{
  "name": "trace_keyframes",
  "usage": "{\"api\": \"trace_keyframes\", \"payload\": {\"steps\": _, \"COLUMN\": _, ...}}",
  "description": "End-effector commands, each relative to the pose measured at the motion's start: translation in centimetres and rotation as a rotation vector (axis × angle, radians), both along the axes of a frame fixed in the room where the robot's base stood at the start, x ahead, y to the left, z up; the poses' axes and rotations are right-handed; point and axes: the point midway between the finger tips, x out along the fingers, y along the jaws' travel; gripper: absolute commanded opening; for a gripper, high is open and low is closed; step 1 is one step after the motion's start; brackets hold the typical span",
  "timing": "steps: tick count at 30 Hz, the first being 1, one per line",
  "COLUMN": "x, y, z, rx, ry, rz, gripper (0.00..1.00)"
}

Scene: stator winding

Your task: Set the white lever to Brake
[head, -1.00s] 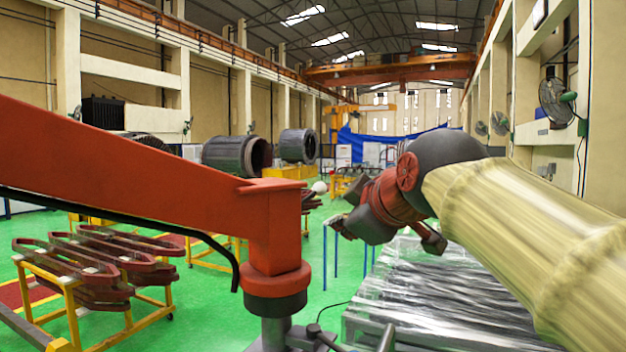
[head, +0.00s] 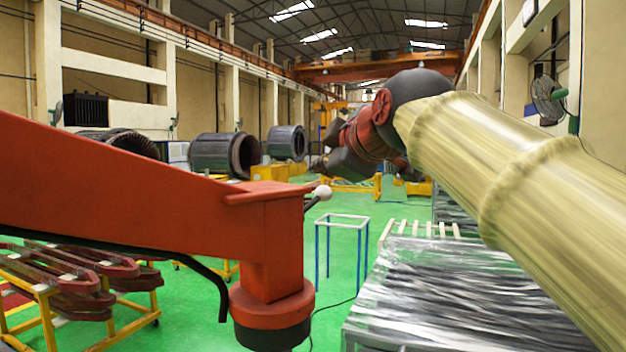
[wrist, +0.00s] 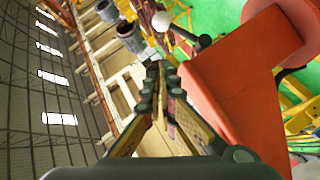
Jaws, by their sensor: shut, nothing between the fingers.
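The white lever shows as a white ball knob (head: 322,192) on a short dark rod, at the right end of a red machine arm (head: 150,190). The knob also shows in the wrist view (wrist: 161,21), beyond and just above my fingertips, apart from them. My gripper (wrist: 160,72) is shut and empty, its fingers close together, with the red arm to their right. In the head view my gripper (head: 320,166) is small and dark, above the knob. No Brake label can be read.
A plastic-covered table (head: 430,290) stands at the lower right under my arm. Yellow racks with red coils (head: 75,280) are at the lower left. Green floor lies open between.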

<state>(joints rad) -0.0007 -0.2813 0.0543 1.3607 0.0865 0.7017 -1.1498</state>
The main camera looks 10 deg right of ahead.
Motion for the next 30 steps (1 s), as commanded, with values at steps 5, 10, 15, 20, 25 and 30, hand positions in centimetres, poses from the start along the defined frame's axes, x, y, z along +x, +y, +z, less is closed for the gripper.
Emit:
{"api": "trace_keyframes", "payload": {"steps": 5, "x": 1.8, "y": 0.1, "z": -0.5, "rx": 0.000, "ry": 0.004, "rz": 0.000, "gripper": 0.00}}
{"api": "trace_keyframes", "payload": {"steps": 10, "x": 4.8, "y": 0.3, "z": -1.3, "rx": 0.000, "ry": 0.005, "rz": 0.001, "gripper": 0.00}}
{"api": "trace_keyframes", "payload": {"steps": 15, "x": 8.1, "y": 0.5, "z": -2.2, "rx": 0.001, "ry": 0.005, "rz": 0.000, "gripper": 0.00}}
{"api": "trace_keyframes", "payload": {"steps": 20, "x": 10.3, "y": -0.2, "z": -3.2, "rx": 0.000, "ry": 0.005, "rz": -0.002, "gripper": 0.00}}
{"api": "trace_keyframes", "payload": {"steps": 25, "x": 11.5, "y": -1.3, "z": -4.2, "rx": 0.001, "ry": 0.003, "rz": -0.002, "gripper": 0.00}}
{"api": "trace_keyframes", "payload": {"steps": 30, "x": 12.0, "y": -1.8, "z": -4.7, "rx": 0.002, "ry": 0.003, "rz": -0.001, "gripper": 0.00}}
